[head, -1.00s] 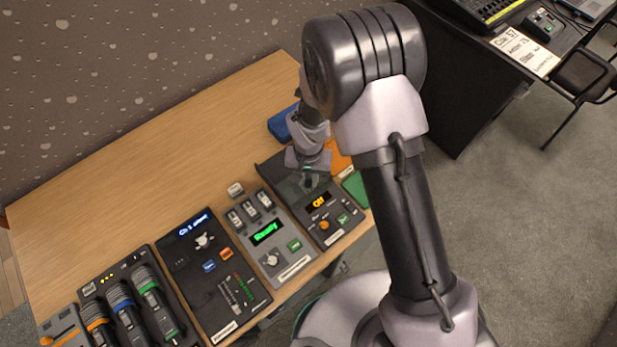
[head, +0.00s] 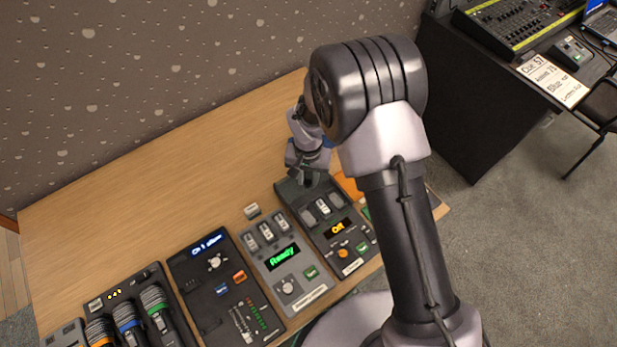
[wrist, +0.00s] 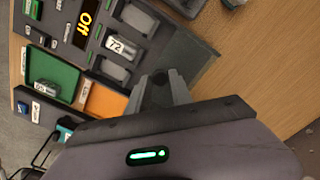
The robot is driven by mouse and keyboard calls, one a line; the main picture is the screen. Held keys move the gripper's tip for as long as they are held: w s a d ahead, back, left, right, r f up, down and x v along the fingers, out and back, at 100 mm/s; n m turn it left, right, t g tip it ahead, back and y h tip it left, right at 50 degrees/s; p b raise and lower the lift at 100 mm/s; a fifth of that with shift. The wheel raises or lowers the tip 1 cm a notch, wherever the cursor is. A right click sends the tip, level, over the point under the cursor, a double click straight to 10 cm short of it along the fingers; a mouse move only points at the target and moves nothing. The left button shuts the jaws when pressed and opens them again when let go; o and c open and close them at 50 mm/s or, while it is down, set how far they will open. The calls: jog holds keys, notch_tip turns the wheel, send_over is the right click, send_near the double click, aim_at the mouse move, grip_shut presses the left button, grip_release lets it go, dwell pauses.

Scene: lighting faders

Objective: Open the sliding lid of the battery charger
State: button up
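The battery charger (head: 345,248) is the dark unit at the right end of the row, with an orange "Off" display. Its bays are uncovered. In the wrist view, a battery marked 72 (wrist: 122,46) sits in the middle bay, and the bays on either side look empty. The dark lid (head: 290,190) appears slid to the charger's far end, partly hidden by my gripper. My gripper (head: 307,180) is low at that far end. Its grey fingers (wrist: 158,90) show in the wrist view with something dark between them; whether they grip the lid is unclear.
A grey charger-like unit showing "Ready" (head: 287,270) stands close to the left. Orange (wrist: 104,101) and green (wrist: 57,76) trays lie along the other side, the green one holding a battery. The wooden table (head: 160,190) is clear behind the devices.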

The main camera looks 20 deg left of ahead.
aim_at(308, 181)
jog(key=shift+o, duration=1.2)
notch_tip(308, 181, up, 17)
jog(key=p, duration=0.4)
jog(key=shift+r, duration=0.2)
